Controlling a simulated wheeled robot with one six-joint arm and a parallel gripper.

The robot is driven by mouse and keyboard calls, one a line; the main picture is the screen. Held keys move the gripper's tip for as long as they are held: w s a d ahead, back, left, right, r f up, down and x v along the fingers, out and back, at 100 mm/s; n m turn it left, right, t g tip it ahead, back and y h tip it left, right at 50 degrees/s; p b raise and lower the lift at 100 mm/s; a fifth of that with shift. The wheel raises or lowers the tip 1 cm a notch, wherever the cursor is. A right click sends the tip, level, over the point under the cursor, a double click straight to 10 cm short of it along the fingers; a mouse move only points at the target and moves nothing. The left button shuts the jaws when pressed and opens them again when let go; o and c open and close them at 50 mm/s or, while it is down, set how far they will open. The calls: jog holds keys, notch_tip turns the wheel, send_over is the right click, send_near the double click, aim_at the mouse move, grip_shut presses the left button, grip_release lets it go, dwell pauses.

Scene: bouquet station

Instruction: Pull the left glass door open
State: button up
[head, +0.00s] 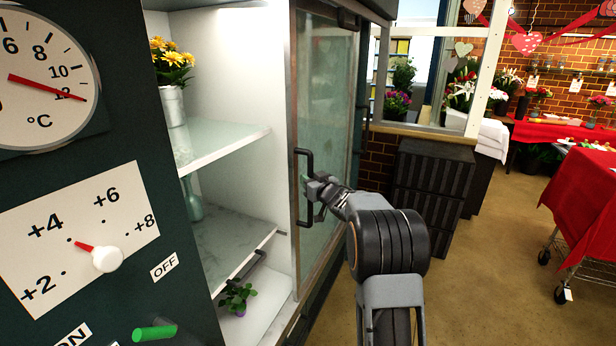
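A framed glass door (332,110) stands in the middle of the head view, on the flower cabinet. Its black bar handle (297,165) runs upright on the door's left edge. My gripper (313,190) is at this handle, with its fingertips overlapping it in the picture. The fingers are small and partly hidden, so I cannot tell whether they are closed around the bar. To the left of the door's frame, the white cabinet interior (240,75) shows with no glass visible in front. I cannot tell from this view alone whether this is the left door.
A shelf (225,140) inside the cabinet bears a vase of yellow flowers (171,85). A dark bar (245,268) and a small potted plant (238,298) are low inside. A dark panel with a thermometer (45,75) and a dial (105,258) is near left.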

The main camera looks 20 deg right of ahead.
jog(key=shift+w+a, duration=0.1)
jog(key=shift+w, duration=0.7)
jog(key=shift+c, duration=0.4)
grip_shut()
